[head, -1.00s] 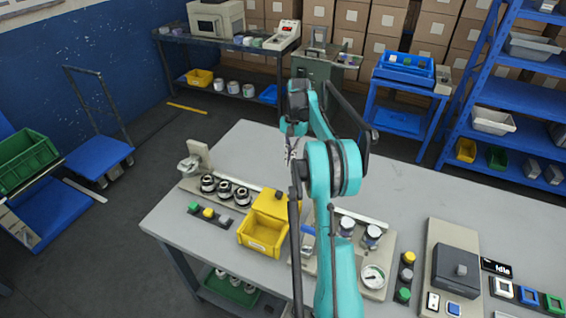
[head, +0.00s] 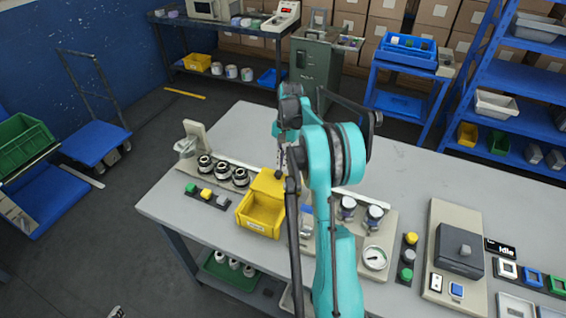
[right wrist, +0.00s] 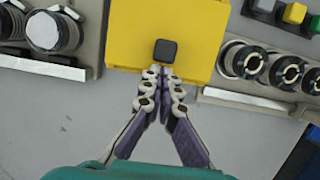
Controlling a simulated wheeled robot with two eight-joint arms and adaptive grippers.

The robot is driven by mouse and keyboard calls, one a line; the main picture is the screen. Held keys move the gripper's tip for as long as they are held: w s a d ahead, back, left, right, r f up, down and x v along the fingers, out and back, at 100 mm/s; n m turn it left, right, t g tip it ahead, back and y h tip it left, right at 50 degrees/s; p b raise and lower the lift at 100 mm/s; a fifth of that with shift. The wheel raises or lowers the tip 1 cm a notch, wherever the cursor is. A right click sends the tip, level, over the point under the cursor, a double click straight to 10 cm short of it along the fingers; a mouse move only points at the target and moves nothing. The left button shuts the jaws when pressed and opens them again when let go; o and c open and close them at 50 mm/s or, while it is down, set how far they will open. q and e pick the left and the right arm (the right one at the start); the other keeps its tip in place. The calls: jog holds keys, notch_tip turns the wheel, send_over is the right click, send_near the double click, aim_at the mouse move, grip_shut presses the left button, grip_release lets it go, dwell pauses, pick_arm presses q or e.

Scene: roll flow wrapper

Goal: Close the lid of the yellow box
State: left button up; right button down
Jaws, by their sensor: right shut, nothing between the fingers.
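The yellow box (head: 261,221) stands on the grey table with its open front bin showing. Its yellow lid (head: 268,184) is raised at the back. In the right wrist view the lid (right wrist: 168,25) fills the top middle, with a dark square knob or tab (right wrist: 165,52) on it. My right gripper (right wrist: 163,74) is shut and empty, its fingertips just below the tab; contact cannot be told. In the head view this gripper (head: 281,160) is behind the lid, partly hidden by my arm. A small grey piece at the bottom left edge may be my left gripper (head: 115,312).
Black-and-silver rollers (head: 222,172) and a button strip (head: 206,196) lie left of the box. A gauge (head: 375,257) and jars (head: 374,217) stand to its right, beyond my arm. The table's far middle is clear.

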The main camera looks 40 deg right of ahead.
jog(key=shift+a, duration=0.1)
send_near(269, 194)
jog(key=x, duration=0.5)
jog(key=shift+s+a+f+p, duration=0.15)
jog(key=shift+a+f+p, duration=0.05)
jog(key=shift+a+p, duration=0.2)
jog(key=shift+s+a+f, duration=0.1)
jog(key=shift+s, duration=0.05)
jog(key=v, duration=1.2)
jog(key=s+a+r+n+t+h, duration=0.2)
jog(key=s+a+n+t, duration=0.3)
jog(key=a, duration=0.7)
jog(key=s+a+f+n+t, duration=0.3)
jog(key=s+a+f+n, duration=0.2)
jog(key=s+a+n, duration=0.2)
jog(key=s+a, duration=0.1)
jog(key=s, duration=0.1)
jog(key=shift+s+f+n, duration=0.15)
jog(key=shift+s+n, duration=0.15)
jog(key=shift+s, duration=0.05)
